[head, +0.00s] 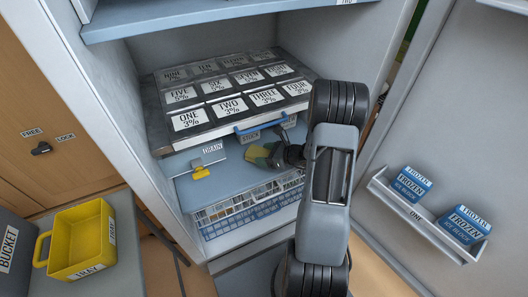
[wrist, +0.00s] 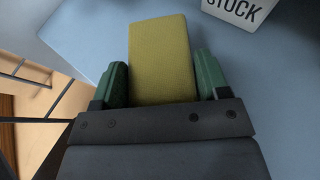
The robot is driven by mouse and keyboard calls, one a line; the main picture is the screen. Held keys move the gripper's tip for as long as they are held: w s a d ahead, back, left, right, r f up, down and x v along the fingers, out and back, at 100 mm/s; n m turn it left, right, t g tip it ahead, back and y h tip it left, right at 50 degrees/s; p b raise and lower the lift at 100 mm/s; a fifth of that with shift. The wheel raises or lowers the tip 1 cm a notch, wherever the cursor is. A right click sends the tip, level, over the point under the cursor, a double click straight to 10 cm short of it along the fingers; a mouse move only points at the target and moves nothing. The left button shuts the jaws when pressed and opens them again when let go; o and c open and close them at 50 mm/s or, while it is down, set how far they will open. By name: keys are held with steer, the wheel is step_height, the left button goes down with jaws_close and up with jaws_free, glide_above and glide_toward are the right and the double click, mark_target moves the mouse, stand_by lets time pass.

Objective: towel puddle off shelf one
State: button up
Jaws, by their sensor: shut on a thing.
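A plain olive-yellow block, which looks like the folded towel (wrist: 160,50), is between the green fingertips of my gripper (wrist: 161,76) in the wrist view. Both fingers press against its sides, and it sticks out beyond them. In the head view my gripper (head: 264,153) is low over the blue-grey shelf (head: 222,181), under the large labelled tray. The yellow of the towel (head: 257,152) shows only slightly there. I cannot tell whether it touches the shelf. No puddle can be made out on the visible shelf surface; my arm and the tray hide part of it.
A tray with numbered compartments (head: 163,139) hangs low over the shelf. A yellow plug (head: 201,172) lies at the shelf's left. A wire basket (head: 246,208) sits below. A yellow tub (head: 82,240) and the door bin (head: 411,212) flank the opening.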

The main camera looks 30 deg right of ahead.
steer(key=shift+d+f, duration=0.3)
steer(key=shift+f, duration=0.3)
